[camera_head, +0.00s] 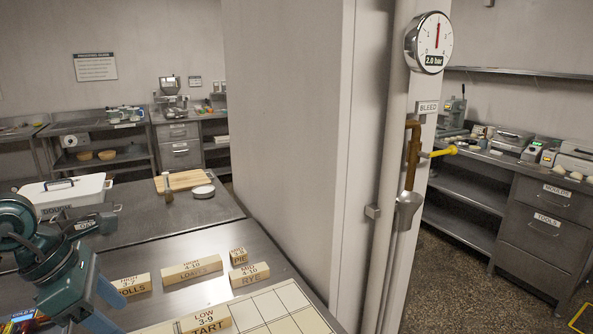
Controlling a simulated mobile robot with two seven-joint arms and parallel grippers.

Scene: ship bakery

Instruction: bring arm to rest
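Teal links of my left arm (60,268) come in at the lower left, folded over the near left part of the steel counter (200,240). My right arm and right gripper do not show.
Labelled wooden blocks, among them loaves (192,270) and rye (249,274), stand beside a pale grid board (275,306). A white dough bin (92,187) and cutting board (185,181) lie behind. A pillar with a gauge (429,42) and yellow-handled bleed valve (440,152) stands right.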

